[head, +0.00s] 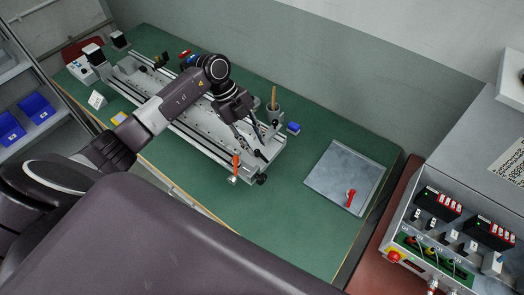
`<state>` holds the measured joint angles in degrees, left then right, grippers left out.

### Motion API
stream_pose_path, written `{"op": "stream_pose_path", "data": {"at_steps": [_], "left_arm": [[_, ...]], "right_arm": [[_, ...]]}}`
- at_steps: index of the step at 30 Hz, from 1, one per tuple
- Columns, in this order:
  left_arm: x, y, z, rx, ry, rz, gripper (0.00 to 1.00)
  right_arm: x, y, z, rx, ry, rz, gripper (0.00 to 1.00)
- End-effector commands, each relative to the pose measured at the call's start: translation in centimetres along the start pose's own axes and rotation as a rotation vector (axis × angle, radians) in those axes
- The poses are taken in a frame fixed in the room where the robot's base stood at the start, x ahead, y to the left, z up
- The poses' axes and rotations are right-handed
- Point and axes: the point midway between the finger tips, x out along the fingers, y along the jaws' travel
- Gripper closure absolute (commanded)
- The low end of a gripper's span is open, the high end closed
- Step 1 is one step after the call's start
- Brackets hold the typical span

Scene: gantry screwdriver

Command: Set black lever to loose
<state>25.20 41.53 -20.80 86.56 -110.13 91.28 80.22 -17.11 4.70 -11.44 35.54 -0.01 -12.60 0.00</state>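My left arm reaches in from the left over the gantry rail (189,124) on the green table. My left gripper (252,141) points down over the near right end of the rail, with its fingers apart and nothing visible between them. A small dark piece that looks like the black lever (261,155) lies just below the fingertips. I cannot tell whether the fingers touch it or which setting it is in. An orange handle (236,165) stands at the rail's end, left of the dark piece. A black knob (261,179) sits below. My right gripper is not in view.
A grey cup with a wooden handle (273,110) and a blue block (293,128) stand right of the gripper. A grey plate with a red-handled tool (350,198) lies farther right. A control box (440,235) is at the far right. Blue bins (38,108) are on shelves at left.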

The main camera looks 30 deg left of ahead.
Motion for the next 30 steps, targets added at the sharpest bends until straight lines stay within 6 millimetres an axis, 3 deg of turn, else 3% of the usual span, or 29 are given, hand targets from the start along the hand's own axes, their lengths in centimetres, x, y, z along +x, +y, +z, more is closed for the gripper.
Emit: {"op": "stream_pose_path", "data": {"at_steps": [9,20,27,30], "left_arm": [[4.6,0.0,-0.2,0.0,0.003,-0.001,0.74],[5.5,0.0,-0.1,0.002,0.002,-0.002,0.74],[5.4,0.0,-0.1,0.002,0.002,-0.002,0.98],[5.4,0.0,-0.1,0.002,0.002,-0.002,1.0]], "right_arm": [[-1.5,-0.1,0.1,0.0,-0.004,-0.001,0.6],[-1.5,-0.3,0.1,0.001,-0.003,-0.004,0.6],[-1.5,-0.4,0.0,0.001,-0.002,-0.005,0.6],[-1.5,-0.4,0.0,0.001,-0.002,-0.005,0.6]]}}
